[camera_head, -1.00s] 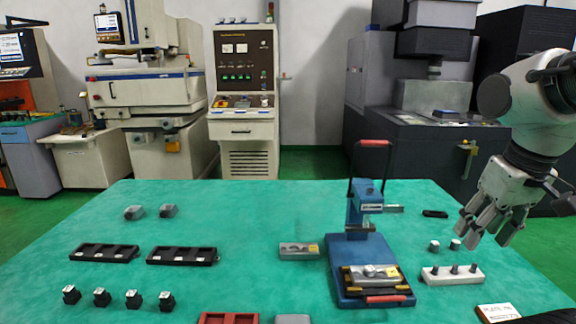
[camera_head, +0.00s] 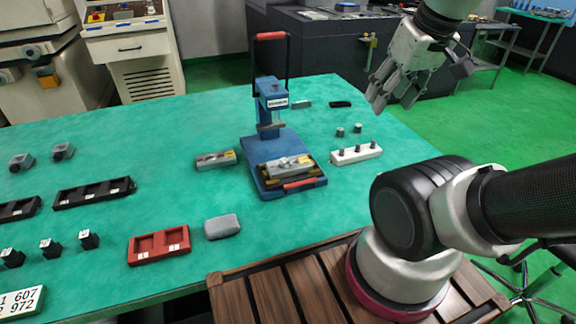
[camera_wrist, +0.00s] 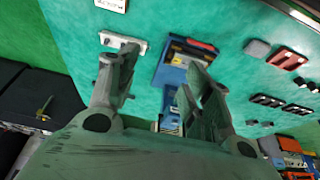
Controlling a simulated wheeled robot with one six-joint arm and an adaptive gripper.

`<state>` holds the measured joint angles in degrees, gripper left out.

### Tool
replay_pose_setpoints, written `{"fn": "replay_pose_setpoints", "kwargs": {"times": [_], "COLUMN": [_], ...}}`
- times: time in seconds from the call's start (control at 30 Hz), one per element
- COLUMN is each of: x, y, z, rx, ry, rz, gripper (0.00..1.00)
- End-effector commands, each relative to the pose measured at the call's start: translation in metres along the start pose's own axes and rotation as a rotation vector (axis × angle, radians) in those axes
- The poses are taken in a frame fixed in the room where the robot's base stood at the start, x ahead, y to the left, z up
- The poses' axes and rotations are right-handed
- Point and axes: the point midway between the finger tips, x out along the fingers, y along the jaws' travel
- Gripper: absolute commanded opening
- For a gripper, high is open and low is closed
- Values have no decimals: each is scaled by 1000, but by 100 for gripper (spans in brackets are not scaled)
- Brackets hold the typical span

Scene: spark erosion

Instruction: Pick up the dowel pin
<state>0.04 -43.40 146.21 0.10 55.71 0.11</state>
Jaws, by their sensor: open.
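A white block (camera_head: 357,155) on the right part of the green table holds upright dark pins (camera_head: 358,148). Two short grey cylinders (camera_head: 340,132) stand on the table just behind it. I cannot tell which of these is the dowel pin. My gripper (camera_head: 390,100) is open and empty, up in the air behind and to the right of the block in the head view. In the wrist view my gripper (camera_wrist: 160,75) has its fingers spread, and the left finger partly hides the white block (camera_wrist: 135,41).
A blue press (camera_head: 283,150) with a grey workpiece stands left of the block. A grey V-shaped block (camera_head: 216,160), red tray (camera_head: 158,246), grey pad (camera_head: 222,227) and black tray (camera_head: 93,195) lie further left. A black item (camera_head: 340,104) lies near the far edge.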

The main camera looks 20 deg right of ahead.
Motion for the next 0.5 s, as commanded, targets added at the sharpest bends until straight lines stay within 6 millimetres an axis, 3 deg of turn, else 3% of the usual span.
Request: {"fn": "replay_pose_setpoints", "kwargs": {"times": [0.23, 0.3, 0.33, 0.5], "x": [0, 0, 1, 26], "y": [0, 0, 1, 5], "z": [0, 0, 0, 2], "rx": [0, 2, 4, 23], "ry": [0, -1, -6, -126], "rz": [0, 1, 2, 8], "gripper": [49, 39, 39, 39]}}
